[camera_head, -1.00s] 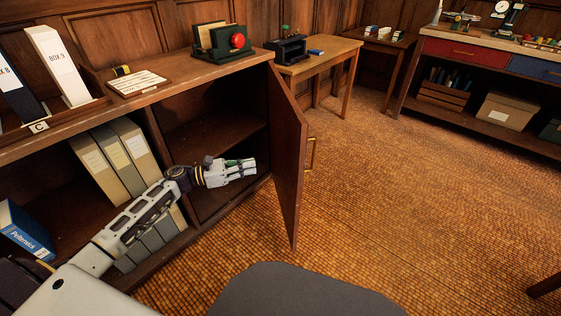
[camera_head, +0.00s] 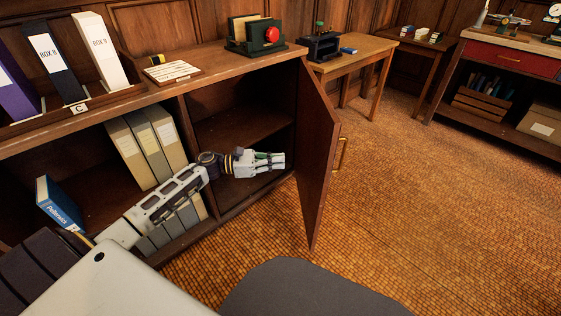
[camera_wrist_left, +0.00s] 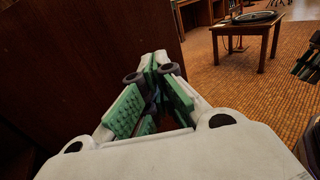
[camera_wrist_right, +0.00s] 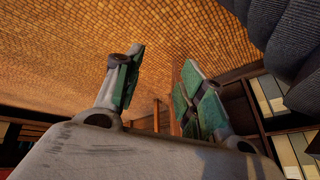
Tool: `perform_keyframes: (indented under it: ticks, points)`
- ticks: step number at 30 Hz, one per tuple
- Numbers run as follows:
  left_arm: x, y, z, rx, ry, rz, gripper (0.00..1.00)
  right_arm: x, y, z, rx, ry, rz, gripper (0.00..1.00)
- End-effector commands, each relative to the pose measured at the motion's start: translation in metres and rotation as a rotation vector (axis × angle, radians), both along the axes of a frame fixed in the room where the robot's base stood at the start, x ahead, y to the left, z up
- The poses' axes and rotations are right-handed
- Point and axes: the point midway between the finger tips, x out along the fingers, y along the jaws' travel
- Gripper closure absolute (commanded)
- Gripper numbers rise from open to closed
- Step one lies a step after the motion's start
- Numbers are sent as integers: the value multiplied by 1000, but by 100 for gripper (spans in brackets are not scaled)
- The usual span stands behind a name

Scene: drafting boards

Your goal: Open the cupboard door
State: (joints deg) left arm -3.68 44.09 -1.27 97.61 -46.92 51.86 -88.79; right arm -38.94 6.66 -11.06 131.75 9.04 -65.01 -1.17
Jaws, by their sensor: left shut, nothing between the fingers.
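The cupboard door (camera_head: 318,165) is a dark brown panel that stands swung well out from the cupboard, hinged at the cupboard's right end. Its brass handle (camera_head: 341,154) shows on the outer face. The cupboard's inside (camera_head: 228,124) is open to view, with a shelf. My left gripper (camera_head: 284,160) is shut and empty in front of the opening, its fingertips pointing at the inner side of the door, with a small gap in the picture. In the left wrist view the shut fingers (camera_wrist_left: 158,62) are beside a dark wooden panel. My right gripper (camera_wrist_right: 158,85) is open and empty above the floor.
Left of the opening, shelves hold beige binders (camera_head: 148,145) and a blue book (camera_head: 60,203). On top stand box files (camera_head: 98,50) and a green holder with a red knob (camera_head: 255,38). A wooden table (camera_head: 367,58) stands behind the door. The tiled floor (camera_head: 430,210) to the right is clear.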

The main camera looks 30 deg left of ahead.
Motion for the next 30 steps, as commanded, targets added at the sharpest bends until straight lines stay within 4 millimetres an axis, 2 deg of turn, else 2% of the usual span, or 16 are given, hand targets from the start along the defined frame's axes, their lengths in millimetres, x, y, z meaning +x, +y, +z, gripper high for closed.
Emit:
perform_keyframes:
  ticks: [11, 21, 30]
  points:
    - [19, -31, 1, -1, -3, -1, 100, 5, 4, -10, 24, -30, -9, 60]
    - [37, -59, 0, -1, -2, -2, 100, 0, 6, -29, 38, -29, -16, 60]
    - [52, -83, 0, -1, -2, -1, 100, 1, 9, -36, 61, -53, -27, 60]
